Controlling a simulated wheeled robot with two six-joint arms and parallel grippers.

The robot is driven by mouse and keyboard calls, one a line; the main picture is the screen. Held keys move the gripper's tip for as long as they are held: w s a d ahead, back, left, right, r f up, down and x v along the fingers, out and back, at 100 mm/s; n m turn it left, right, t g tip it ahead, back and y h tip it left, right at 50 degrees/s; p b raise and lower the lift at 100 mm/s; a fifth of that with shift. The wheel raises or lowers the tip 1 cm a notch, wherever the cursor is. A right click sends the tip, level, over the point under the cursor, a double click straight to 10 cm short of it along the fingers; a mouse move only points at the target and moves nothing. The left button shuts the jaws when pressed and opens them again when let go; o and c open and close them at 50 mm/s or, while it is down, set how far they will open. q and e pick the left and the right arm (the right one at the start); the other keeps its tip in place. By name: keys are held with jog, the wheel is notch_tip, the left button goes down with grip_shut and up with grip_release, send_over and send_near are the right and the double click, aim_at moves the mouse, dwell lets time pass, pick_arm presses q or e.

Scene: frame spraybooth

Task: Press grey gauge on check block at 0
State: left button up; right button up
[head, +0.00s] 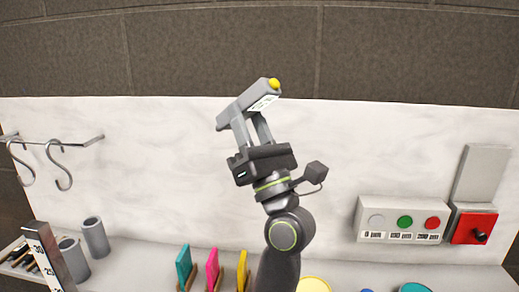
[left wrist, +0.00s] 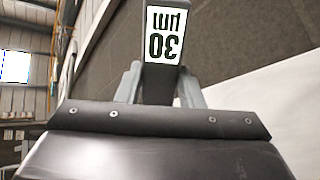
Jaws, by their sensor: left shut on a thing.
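My left gripper (head: 249,122) is raised in front of the pale wall panel and shut on the grey gauge (head: 240,105). The gauge is a grey bar with a yellow tip, held tilted with the tip up and to the right. In the left wrist view the gauge (left wrist: 158,88) sits between the fingers, its white label reading 30 µm upside down. The check block (head: 398,218) is a pale box at the right, well apart from the gauge. It has a grey disc (head: 376,221) over a 0 µm label, then green and red discs. My right gripper is not in view.
A red switch box (head: 473,228) with a black knob stands right of the check block. Teal, pink and yellow (head: 243,270) panels stand upright at the bottom. Grey cups (head: 95,238) and a scale-marked post (head: 48,255) are at the left, below hooks (head: 62,170) on a rail.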

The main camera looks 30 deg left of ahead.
aim_at(252, 106)
pick_arm(q)
jog(key=n+g, duration=0.1)
jog(key=r+n+g, duration=0.1)
jog(key=g, duration=0.1)
jog(key=r+n+g+h+b, duration=0.1)
jog(key=n, duration=0.1)
jog(key=shift+s+a+g, duration=0.1)
jog(key=shift+s+g, duration=0.3)
jog(key=h, duration=0.1)
jog(key=d+r+n+h+b, duration=0.1)
jog(key=shift+s+d+r+h, duration=0.1)
jog(key=shift+s+d+h, duration=0.1)
jog(key=shift+h, duration=0.2)
jog(key=d+m+t+h, duration=0.1)
jog(key=d+h, duration=0.1)
jog(key=s+d+r+m+t+h+b, duration=0.1)
jog(key=d+h, duration=0.1)
jog(key=d+r+h+b, duration=0.1)
jog(key=d+h, duration=0.1)
jog(key=d, duration=0.1)
jog(key=shift+s+m+t, duration=0.3)
jog(key=shift+m+t, duration=0.1)
jog(key=shift+s+d+h, duration=0.15)
jog(key=shift+d+h, duration=0.15)
jog(key=shift+d, duration=0.15)
jog(key=shift+m, duration=0.3)
